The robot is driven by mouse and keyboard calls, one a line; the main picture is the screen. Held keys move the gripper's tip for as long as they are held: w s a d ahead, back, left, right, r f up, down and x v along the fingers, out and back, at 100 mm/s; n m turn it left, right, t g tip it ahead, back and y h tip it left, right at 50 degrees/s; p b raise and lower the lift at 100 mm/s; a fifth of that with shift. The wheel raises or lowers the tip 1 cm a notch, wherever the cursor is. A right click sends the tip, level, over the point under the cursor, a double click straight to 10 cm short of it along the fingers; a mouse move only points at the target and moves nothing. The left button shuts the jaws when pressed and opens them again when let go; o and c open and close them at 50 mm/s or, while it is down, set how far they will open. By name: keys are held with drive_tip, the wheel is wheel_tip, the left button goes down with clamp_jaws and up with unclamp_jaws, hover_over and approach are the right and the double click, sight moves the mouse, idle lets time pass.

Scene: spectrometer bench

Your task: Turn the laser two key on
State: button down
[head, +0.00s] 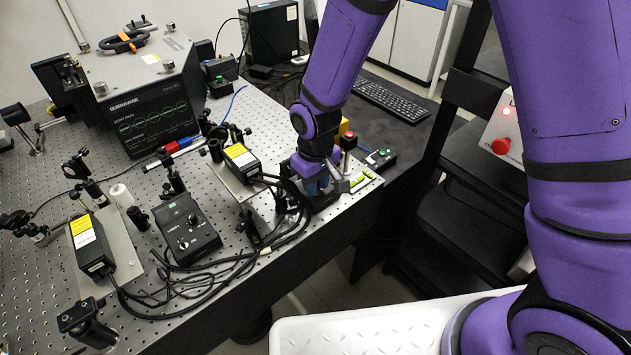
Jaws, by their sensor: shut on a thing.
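My gripper (322,188) points down over the right end of the optical bench. It is low over a dark control box (296,200), which my gripper and wrist mostly cover. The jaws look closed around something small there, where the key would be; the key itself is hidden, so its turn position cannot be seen. A laser head with a yellow label (241,158) stands just left of my gripper, with black cables running toward the covered box. A second, uncovered black control box (186,230) with knobs sits further left, near another laser head (90,246).
Loose black cables (232,262) loop along the front of the bench. The oscilloscope-like instrument (150,112) is at the back left. A keyboard (392,97) lies behind.

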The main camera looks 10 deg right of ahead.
idle(0.5)
drive_tip(key=c, duration=1)
unclamp_jaws()
drive_tip(key=shift+o, duration=0.2)
drive_tip(key=shift+r, duration=0.1)
wheel_tip(320, 180, up, 11)
drive_tip(key=s+d+r+m+t, duration=0.1)
drive_tip(key=d+r+m, duration=0.1)
drive_tip(key=d+r, duration=0.65)
drive_tip(key=s+d+r+m+t, duration=0.4)
drive_tip(key=s+d+r, duration=1)
drive_tip(key=s+d, duration=0.2)
drive_tip(key=shift+s+d+m, duration=0.25)
drive_tip(key=shift+s+m, duration=0.15)
drive_tip(key=shift+s, duration=0.65)
